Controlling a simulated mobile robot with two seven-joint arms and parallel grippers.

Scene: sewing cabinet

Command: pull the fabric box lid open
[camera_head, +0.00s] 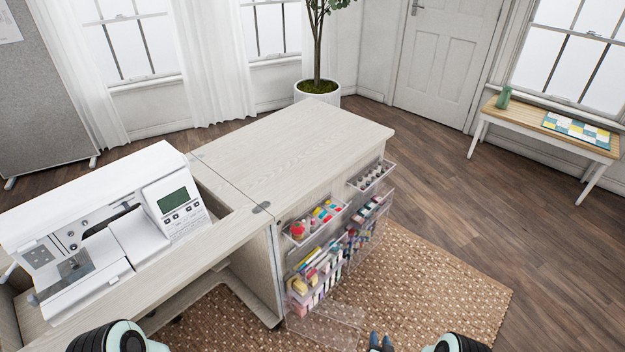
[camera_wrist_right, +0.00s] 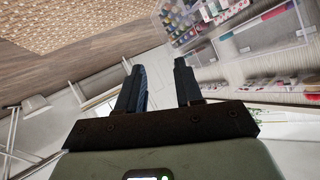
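No part is clearly recognisable as the fabric box lid. A clear flat panel (camera_head: 325,325) sticks out low at the front of the cabinet's clear bins; I cannot tell whether it is the lid. My right gripper (camera_head: 380,343) shows at the bottom edge of the head view, right of that panel and apart from it. In the right wrist view its two dark fingers (camera_wrist_right: 160,82) are spread with nothing between them. A clear box (camera_wrist_right: 262,38) with coloured contents lies beyond the fingers, up and right. My left gripper is out of view.
A sewing cabinet (camera_head: 300,135) carries clear bins (camera_head: 317,222) of sewing supplies on its front side. A white sewing machine (camera_head: 115,235) stands at the left. A woven rug (camera_head: 430,285) covers the floor before the bins. A small bench (camera_head: 530,122) stands far right.

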